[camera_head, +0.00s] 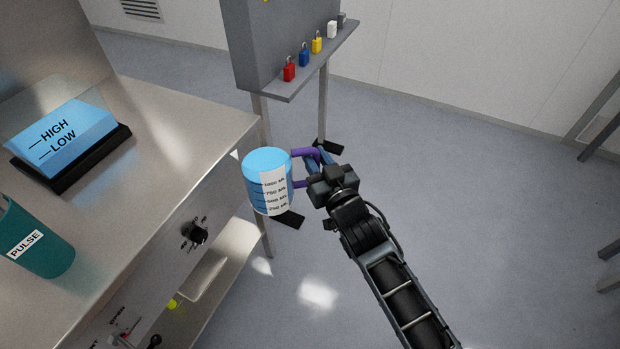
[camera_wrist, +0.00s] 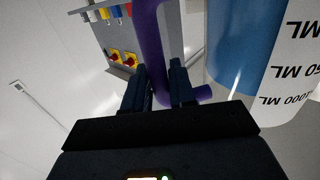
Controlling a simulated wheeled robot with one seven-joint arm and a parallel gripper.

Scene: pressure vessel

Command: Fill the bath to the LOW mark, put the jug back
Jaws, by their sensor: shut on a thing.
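The jug (camera_head: 258,180) is a clear cylinder with a white millilitre scale and a purple handle. It looks full of blue liquid nearly to its top and is close to upright. My gripper (camera_head: 313,167) is shut on the purple handle, holding the jug in the air off the bench's right edge. In the wrist view the handle (camera_wrist: 150,45) passes between the fingers, and the jug's blue side (camera_wrist: 236,45) shows at right. The bath (camera_head: 85,125) is a clear box on a black base at the bench's back left. Its blue contents reach around or above the HIGH line.
A teal PULSE container (camera_head: 40,245) stands on the steel bench (camera_head: 165,175). A knob (camera_head: 195,232) and other controls are on the bench front. Behind the jug, a grey cabinet (camera_head: 270,40) has a shelf with several coloured padlocks (camera_head: 304,55).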

